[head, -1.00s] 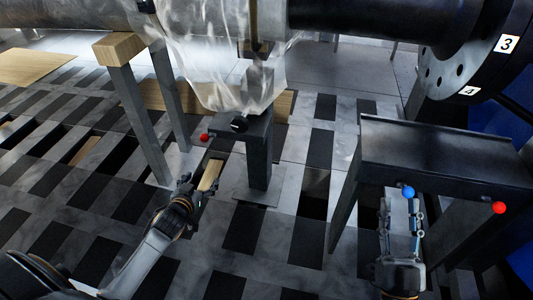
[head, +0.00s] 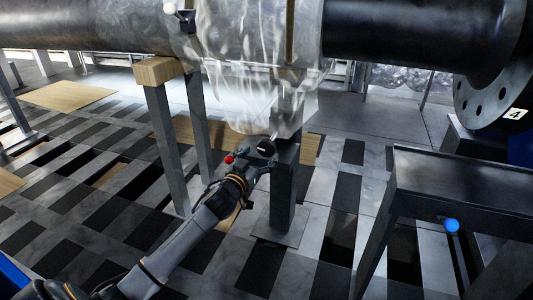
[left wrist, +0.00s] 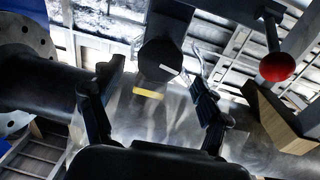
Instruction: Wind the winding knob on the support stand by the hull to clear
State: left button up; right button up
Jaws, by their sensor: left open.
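The support stand (head: 284,195) is a dark post on a floor plate, below the plastic-wrapped part of the hull (head: 262,75). Its round black winding knob (head: 266,147) is near the top. In the left wrist view the knob (left wrist: 160,60) shows its face with a pale line mark, and a yellow mark lies below it. My left gripper (head: 253,178) is at the stand's top, just below the knob. Its open fingers (left wrist: 158,90) stand either side of the knob's line, apart from it as far as I can tell. My right gripper is out of view.
A red ball-ended lever (head: 229,159) is close beside my left gripper; its ball also shows in the left wrist view (left wrist: 277,67). A wood-topped trestle (head: 168,70) stands left.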

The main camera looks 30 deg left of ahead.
aim_at(265, 150)
pick_arm(q)
jog(key=shift+w+a+b, duration=0.2)
jog(key=shift+w+b, duration=0.1)
jog(key=shift+w, duration=0.9)
jog(key=shift+w+a+b, duration=0.15)
jog(key=shift+w+b, duration=0.15)
jog(key=shift+w, duration=0.85)
